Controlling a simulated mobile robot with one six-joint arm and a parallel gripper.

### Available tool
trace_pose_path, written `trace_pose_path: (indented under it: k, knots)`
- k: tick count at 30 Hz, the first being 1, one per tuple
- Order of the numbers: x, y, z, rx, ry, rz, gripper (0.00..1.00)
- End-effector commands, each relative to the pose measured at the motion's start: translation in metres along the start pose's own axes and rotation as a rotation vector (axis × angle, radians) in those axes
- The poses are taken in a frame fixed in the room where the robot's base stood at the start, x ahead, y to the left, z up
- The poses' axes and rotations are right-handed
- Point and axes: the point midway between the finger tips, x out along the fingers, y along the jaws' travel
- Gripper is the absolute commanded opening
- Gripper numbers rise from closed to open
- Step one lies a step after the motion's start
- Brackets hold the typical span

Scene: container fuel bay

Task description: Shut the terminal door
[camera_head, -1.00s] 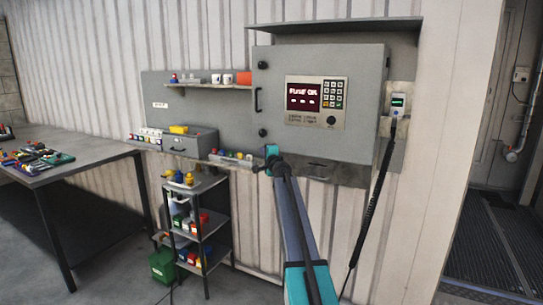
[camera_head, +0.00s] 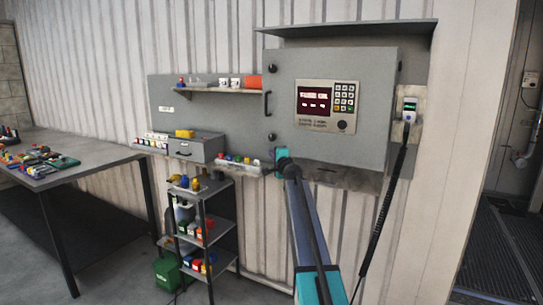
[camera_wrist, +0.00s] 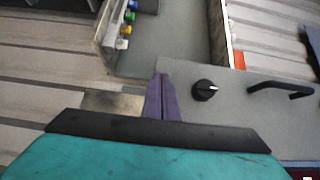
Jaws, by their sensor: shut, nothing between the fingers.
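The terminal door (camera_head: 370,80) is the grey front panel of the wall cabinet, with a red-lit display and keypad. Its black handle (camera_head: 267,104) is on the left edge, between two black knobs. It looks flush or nearly so; I cannot tell whether a small gap remains. My gripper (camera_head: 281,158) is at the door's lower left corner, just below the lower knob; its fingertips are hidden there. In the wrist view the purple fingers (camera_wrist: 163,98) are together and empty, beside the lower knob (camera_wrist: 204,90), with the handle (camera_wrist: 282,92) farther right. Contact with the door is unclear.
A shelf with cups (camera_head: 230,91) and a grey drawer box (camera_head: 196,148) are left of the door. A rack (camera_head: 206,230) stands below left. A workbench (camera_head: 80,165) is at far left. A handset with a black cord (camera_head: 385,205) hangs at right. A hood overhangs the cabinet.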

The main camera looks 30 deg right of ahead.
Motion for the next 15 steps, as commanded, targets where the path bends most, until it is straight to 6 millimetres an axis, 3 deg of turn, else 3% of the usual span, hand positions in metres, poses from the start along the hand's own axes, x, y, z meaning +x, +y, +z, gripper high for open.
trace_pose_path:
  k: [1,5,15]
  knots:
    - [0.001,-0.003,-0.011,-0.005,0.02,-0.007,0.0]
    - [-0.003,-0.004,-0.006,-0.005,0.019,-0.007,0.0]
    - [-0.025,-0.006,0.026,-0.003,0.005,-0.005,0.0]
